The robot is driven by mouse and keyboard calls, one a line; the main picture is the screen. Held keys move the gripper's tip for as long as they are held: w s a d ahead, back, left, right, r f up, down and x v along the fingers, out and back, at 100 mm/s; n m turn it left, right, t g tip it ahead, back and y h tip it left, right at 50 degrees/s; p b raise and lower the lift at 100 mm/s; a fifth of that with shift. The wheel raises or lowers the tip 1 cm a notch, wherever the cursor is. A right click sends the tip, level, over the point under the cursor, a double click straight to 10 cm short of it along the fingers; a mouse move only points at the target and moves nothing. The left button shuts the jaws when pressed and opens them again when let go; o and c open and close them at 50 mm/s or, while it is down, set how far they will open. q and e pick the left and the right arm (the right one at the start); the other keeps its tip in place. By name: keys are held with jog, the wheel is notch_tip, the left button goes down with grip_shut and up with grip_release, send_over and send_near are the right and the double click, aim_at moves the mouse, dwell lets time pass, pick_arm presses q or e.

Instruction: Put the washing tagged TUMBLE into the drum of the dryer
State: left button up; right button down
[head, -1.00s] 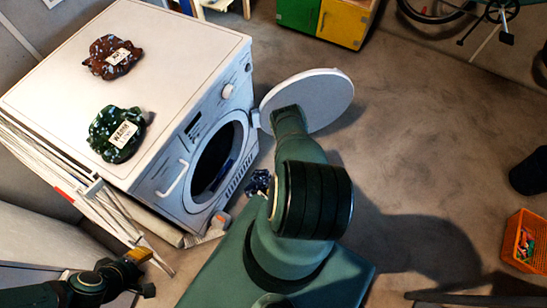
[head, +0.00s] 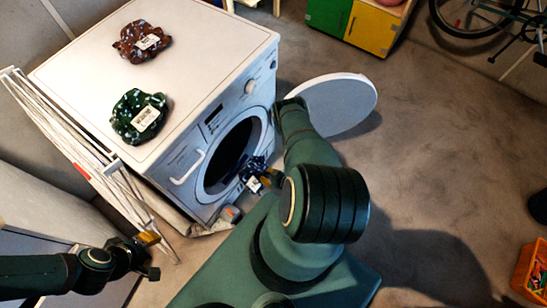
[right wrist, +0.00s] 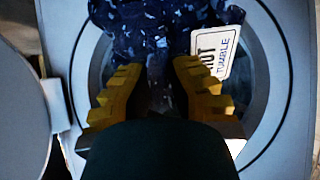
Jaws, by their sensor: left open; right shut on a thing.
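The white dryer (head: 100,68) stands at the upper left in the head view. Its round door (head: 342,104) is open, and the drum opening (head: 226,160) looks dark. My right gripper (right wrist: 157,78) is shut on a dark blue speckled bundle of washing (right wrist: 128,28). The bundle's white tag (right wrist: 216,50) shows TUMBLE under a larger word. In the head view this bundle (head: 251,168) is at the right edge of the drum opening; how deep it is, I cannot tell. My left gripper (head: 153,255) is open and empty, left of the dryer's front.
A brown bundle (head: 128,45) and a green bundle (head: 126,107), both tagged, lie on the dryer top. A folded white drying rack (head: 75,140) leans along its left side. An orange crate (head: 530,270) stands at the right. The floor between is mostly clear.

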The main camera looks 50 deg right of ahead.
jog(key=w+a+f+b, duration=0.1)
jog(key=w+f, duration=0.1)
jog(key=w, duration=1.1)
jog(key=w+a+f+b, duration=0.1)
jog(key=w+f+b, duration=0.1)
jog(key=w, duration=1.2)
jog(key=shift+w+f, duration=0.2)
jog(key=shift+w, duration=0.1)
jog(key=shift+a, duration=0.1)
jog(key=c, duration=1)
grip_release()
jog(key=shift+s, duration=0.15)
jog(key=v, duration=1.1)
jog(key=shift+s+r, duration=0.3)
